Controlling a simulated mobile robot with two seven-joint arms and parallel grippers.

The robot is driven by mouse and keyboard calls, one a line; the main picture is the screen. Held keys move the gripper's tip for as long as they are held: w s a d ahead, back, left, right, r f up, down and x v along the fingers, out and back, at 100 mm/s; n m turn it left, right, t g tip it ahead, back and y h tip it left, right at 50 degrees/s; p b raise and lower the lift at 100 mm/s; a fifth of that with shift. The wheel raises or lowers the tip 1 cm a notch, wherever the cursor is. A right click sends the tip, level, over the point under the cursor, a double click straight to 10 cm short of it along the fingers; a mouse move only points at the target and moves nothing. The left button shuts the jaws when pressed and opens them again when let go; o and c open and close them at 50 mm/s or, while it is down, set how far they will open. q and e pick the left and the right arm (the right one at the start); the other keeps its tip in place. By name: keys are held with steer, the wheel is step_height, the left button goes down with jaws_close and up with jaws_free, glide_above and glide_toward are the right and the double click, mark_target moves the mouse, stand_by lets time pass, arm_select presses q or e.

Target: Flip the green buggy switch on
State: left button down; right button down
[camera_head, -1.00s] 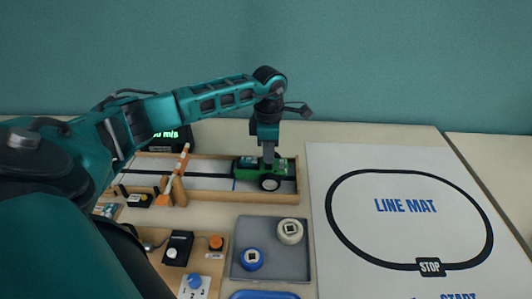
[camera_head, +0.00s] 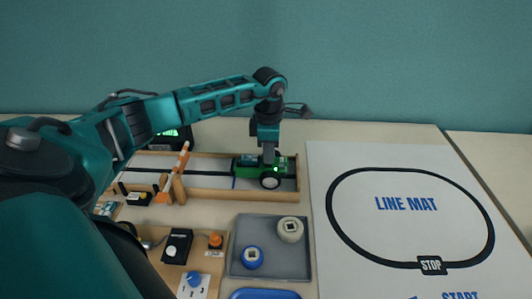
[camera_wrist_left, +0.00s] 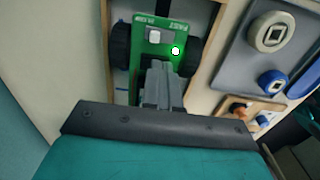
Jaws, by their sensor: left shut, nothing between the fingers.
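The green buggy (camera_head: 247,167) stands in the wooden-walled track at its right end, with dark wheels. It also shows in the left wrist view (camera_wrist_left: 178,32), where its green top carries a pale square part (camera_wrist_left: 154,36) and a bright white-lit spot (camera_wrist_left: 175,51). My left gripper (camera_head: 269,160) points down at the buggy's top, fingers together and empty. In the left wrist view the fingertips (camera_wrist_left: 158,66) are over or against the buggy's top, just below the pale part; I cannot tell whether they touch. The switch itself is not clearly made out.
An orange-and-wood gate (camera_head: 180,172) stands across the track, left of the buggy. A grey tray (camera_head: 270,262) with a blue and a cream round piece lies in front. A board with a knob and buttons is left of it. The line mat (camera_head: 405,225) lies at right.

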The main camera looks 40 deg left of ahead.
arm_select(q)
steer(key=shift+r+p, duration=2.65)
steer(key=shift+r, duration=0.75)
